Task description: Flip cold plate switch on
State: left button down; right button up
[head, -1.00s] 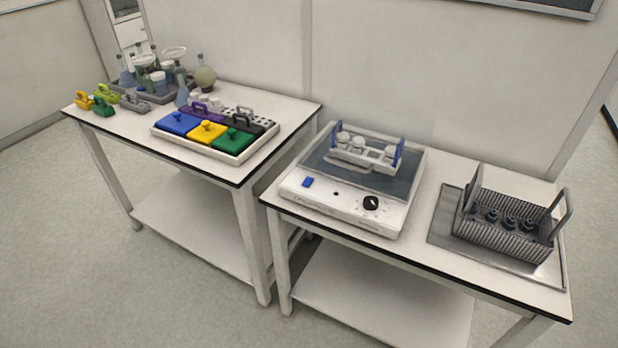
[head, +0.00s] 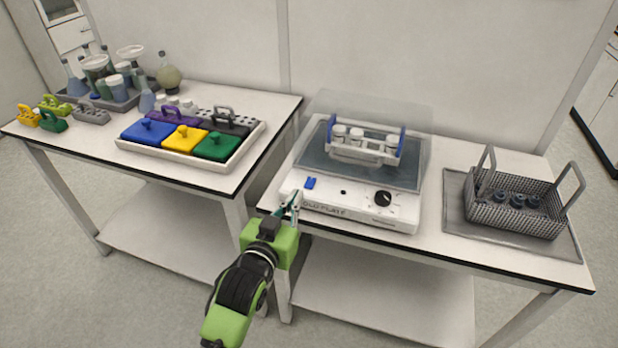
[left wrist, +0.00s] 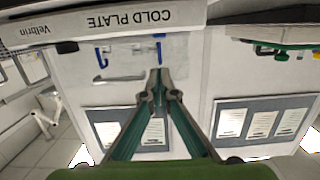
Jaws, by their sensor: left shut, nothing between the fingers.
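The cold plate (head: 350,206) is a white box with a dark top, standing on the right-hand bench. Its blue switch (head: 310,183) is at the left of the front panel, left of a black knob (head: 383,198). Whether the switch is on or off I cannot tell. My left gripper (head: 292,200) is shut and empty, its tips close to the panel's front left corner, below and left of the switch. In the left wrist view the shut fingertips (left wrist: 159,73) point toward the upside-down COLD PLATE label (left wrist: 131,19). My right gripper does not show.
A white rack with blue ends (head: 365,146) stands on the cold plate, under a faint clear cover (head: 370,108). A wire basket (head: 515,215) sits on a tray at right. The left bench holds a tray of coloured lidded blocks (head: 181,160) and glassware.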

pick_arm(q)
notch_tip(320, 180, up, 2)
jog(key=shift+d+r, duration=0.15)
jog(key=shift+w, duration=0.1)
send_over(310, 186)
jog(key=shift+s+f, duration=0.25)
jog(key=shift+f, duration=0.25)
jog(key=f, duration=0.2)
jog(key=shift+w+f, duration=0.3)
jog(key=shift+d+f, duration=0.1)
jog(key=shift+f, duration=0.7)
